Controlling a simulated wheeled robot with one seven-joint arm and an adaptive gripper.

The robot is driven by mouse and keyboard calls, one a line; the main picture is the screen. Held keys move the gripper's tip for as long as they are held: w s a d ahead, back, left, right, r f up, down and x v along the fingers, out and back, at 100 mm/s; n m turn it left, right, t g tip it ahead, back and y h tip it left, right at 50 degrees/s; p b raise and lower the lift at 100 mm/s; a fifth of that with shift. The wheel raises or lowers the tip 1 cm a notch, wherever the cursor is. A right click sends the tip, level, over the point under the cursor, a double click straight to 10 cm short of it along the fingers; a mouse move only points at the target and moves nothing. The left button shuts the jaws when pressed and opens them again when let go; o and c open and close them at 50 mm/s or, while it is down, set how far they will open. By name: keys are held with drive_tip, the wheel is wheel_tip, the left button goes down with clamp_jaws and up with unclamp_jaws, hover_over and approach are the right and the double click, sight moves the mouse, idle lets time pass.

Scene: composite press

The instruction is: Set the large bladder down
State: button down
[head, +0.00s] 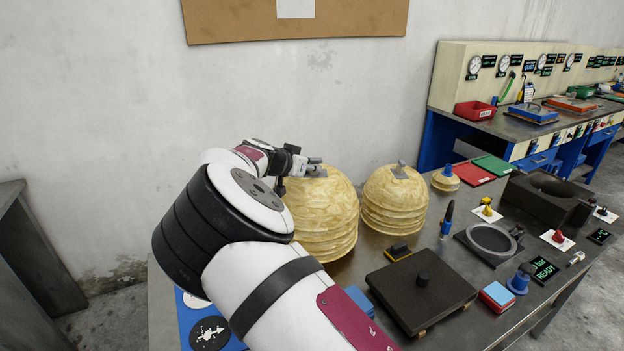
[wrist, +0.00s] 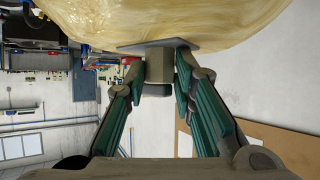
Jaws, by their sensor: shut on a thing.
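The large bladder (head: 325,205) is a cream-yellow dome with several stacked rims below it, at the back left of the table beside the wall. It also fills the top of the wrist view (wrist: 190,20). A grey plate with a knob (wrist: 158,75) sits on its crown. My gripper (head: 312,167) is at the crown, its fingers shut on the knob from both sides. The bladder looks upright. My arm hides its left side, and I cannot tell whether its underside touches the table or a stack beneath.
A smaller ribbed dome (head: 393,205) stands close to its right. In front are a dark square plate with a knob (head: 420,290) and a round ring fixture (head: 490,240). A black block mould (head: 545,200) and red and green mats (head: 472,174) lie farther right.

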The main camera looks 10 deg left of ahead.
sight(308, 178)
drive_tip(key=shift+f+p, duration=0.3)
drive_tip(key=shift+f, duration=1.55)
drive_tip(key=c, duration=1.3)
unclamp_jaws()
drive_tip(key=shift+c, duration=0.2)
drive_tip(key=v, duration=1.2)
drive_tip(key=shift+d, duration=0.1)
